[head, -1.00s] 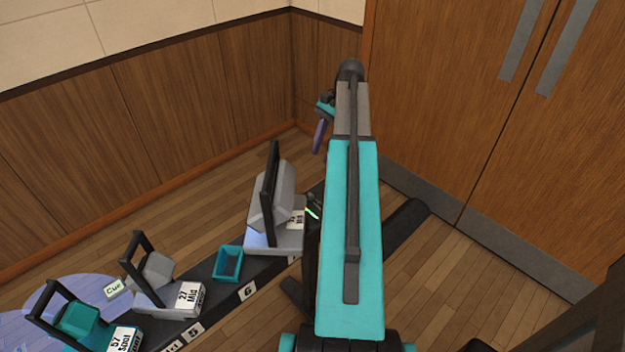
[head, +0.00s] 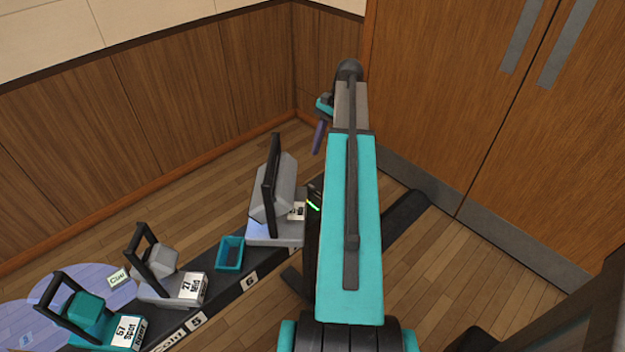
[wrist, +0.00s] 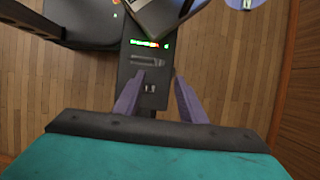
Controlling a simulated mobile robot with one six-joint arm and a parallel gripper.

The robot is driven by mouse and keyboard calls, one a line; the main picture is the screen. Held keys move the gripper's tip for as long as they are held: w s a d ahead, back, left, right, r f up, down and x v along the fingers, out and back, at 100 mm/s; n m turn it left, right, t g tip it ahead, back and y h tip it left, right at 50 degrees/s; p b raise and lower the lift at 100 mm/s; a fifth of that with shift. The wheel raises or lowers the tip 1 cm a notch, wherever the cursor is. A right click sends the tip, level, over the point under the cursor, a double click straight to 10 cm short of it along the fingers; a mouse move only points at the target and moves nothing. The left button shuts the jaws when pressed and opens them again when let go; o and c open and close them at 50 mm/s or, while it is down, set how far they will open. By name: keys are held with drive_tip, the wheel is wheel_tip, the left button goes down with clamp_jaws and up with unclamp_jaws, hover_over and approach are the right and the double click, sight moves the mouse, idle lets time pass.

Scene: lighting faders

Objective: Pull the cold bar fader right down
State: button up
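My gripper (wrist: 159,75) is open in the wrist view, its two purple fingers spread on either side of a dark control panel (wrist: 133,87). Nothing shows between the fingertips except the panel. The panel has a row of green and red lights, a grey slot-like part (wrist: 147,61) and small pale marks near the left fingertip. I cannot tell which part is the cold bar fader. In the head view my gripper (head: 319,137) is mostly hidden behind my arm, with one purple finger showing. The panel's green light (head: 313,206) shows beside my arm.
A dark bar (head: 222,295) labelled "Cold", 5 and 6 carries several lanterns, including a grey one (head: 272,195) close to my arm. A teal frame (head: 230,253) lies on it. Wooden doors (head: 470,120) stand at right. Open floor lies beyond the bar.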

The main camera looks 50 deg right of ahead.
sight(311, 186)
drive_tip(key=shift+p+x, duration=0.8)
drive_tip(key=shift+x, duration=4.65)
drive_tip(key=shift+f, duration=0.1)
drive_tip(key=shift+c, duration=0.5)
clamp_jaws()
